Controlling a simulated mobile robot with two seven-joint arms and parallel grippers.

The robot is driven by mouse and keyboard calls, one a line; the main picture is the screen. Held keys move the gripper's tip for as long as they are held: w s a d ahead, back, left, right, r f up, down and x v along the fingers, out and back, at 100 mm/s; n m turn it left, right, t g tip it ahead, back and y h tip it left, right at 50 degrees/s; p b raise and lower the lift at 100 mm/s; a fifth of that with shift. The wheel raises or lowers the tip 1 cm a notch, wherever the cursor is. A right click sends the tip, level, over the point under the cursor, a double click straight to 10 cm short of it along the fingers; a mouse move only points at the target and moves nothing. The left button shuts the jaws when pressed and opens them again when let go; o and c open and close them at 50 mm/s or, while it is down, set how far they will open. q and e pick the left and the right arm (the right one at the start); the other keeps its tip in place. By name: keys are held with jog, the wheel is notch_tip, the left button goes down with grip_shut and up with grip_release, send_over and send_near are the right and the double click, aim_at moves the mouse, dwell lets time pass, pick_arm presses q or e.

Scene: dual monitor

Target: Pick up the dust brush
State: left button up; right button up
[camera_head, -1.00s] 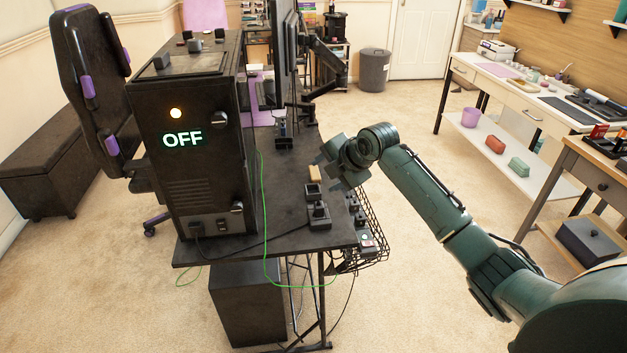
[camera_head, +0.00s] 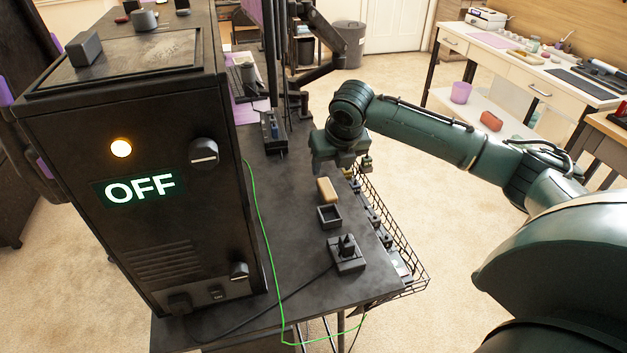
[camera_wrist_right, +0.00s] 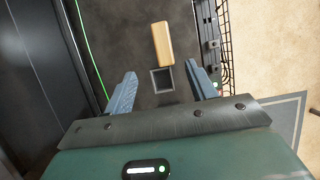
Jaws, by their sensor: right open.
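A tan, wooden-looking block (camera_head: 327,190), which I take for the dust brush, lies on the dark desk (camera_head: 290,225) next to a small black open box (camera_head: 329,217). Any bristles are hidden. My right gripper (camera_head: 341,165) is just beyond the brush in the head view, pointing down above the desk's right side. In the right wrist view its two blue-grey fingers (camera_wrist_right: 161,73) are spread and empty. The brush (camera_wrist_right: 163,44) shows past the fingertips, apart from both, with the box (camera_wrist_right: 162,81) between the fingers in the picture. My left gripper is out of view.
A large black machine (camera_head: 150,235) reading OFF stands at the left of the desk. A green cable (camera_head: 262,230) crosses the desktop. A black switch unit (camera_head: 346,253) sits nearer the front. A wire basket (camera_head: 405,260) hangs along the right edge. Monitor arms (camera_head: 318,72) stand behind.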

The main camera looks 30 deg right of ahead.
aim_at(327, 188)
jog(key=b+x, duration=0.1)
jog(key=x, duration=0.6)
jog(key=shift+f, duration=0.2)
jog(key=shift+d+b+x, duration=0.15)
jog(key=shift+b+x, duration=0.1)
jog(key=shift+x, duration=1.1)
jog(key=shift+d+b+x, duration=0.15)
jog(key=shift+b+x, duration=0.05)
jog(key=shift+x, duration=1.2)
jog(key=shift+r, duration=0.1)
jog(key=c, duration=1.1)
